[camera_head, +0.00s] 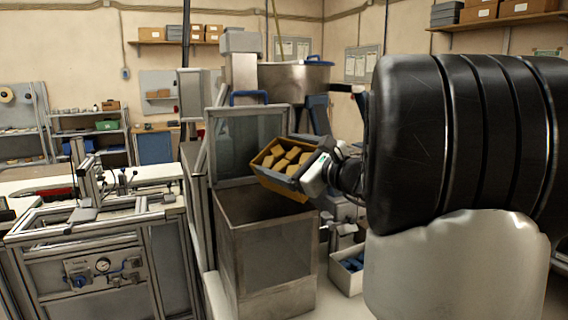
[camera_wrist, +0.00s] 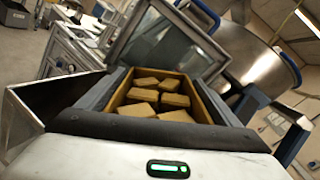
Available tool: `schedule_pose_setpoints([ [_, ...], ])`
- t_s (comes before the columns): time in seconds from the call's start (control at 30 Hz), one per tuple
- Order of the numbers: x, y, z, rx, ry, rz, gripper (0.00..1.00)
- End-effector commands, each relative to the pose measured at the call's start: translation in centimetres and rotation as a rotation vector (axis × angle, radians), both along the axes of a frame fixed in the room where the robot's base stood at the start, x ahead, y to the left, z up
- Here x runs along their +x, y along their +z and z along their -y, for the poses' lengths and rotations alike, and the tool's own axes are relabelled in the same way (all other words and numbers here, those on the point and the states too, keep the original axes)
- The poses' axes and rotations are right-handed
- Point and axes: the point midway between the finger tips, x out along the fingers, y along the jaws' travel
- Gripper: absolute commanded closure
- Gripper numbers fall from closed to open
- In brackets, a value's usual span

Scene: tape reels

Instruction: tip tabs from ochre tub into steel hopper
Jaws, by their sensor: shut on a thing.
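The ochre tub (camera_head: 266,178) is held by my gripper (camera_head: 318,172) above the back right part of the steel hopper (camera_head: 268,250). It is tilted a little, and several tan tabs (camera_head: 286,159) lie inside it. In the wrist view the tub (camera_wrist: 210,100) is in front of my gripper (camera_wrist: 155,128), with the tabs (camera_wrist: 160,96) still in it. The hopper is an open-topped steel box; its rim shows at the left of the wrist view (camera_wrist: 50,90). Its raised clear lid (camera_head: 250,145) stands behind the tub. The fingertips are partly hidden by the tub's wall.
A workbench with a fixture (camera_head: 95,190) stands left of the hopper. A large steel bowl with a blue rim (camera_head: 295,80) is behind. A white bin with blue parts (camera_head: 348,268) sits on the floor right of the hopper. My arm fills the right side.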

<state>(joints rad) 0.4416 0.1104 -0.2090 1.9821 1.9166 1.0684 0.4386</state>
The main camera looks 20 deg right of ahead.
Motion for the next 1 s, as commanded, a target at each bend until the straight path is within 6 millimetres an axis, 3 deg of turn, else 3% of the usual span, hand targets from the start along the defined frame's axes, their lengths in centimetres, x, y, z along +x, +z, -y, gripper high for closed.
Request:
schedule_pose_setpoints([
  [1.0,-0.7,-1.6,-2.1,-0.553,0.0,0.187,0.61],
])
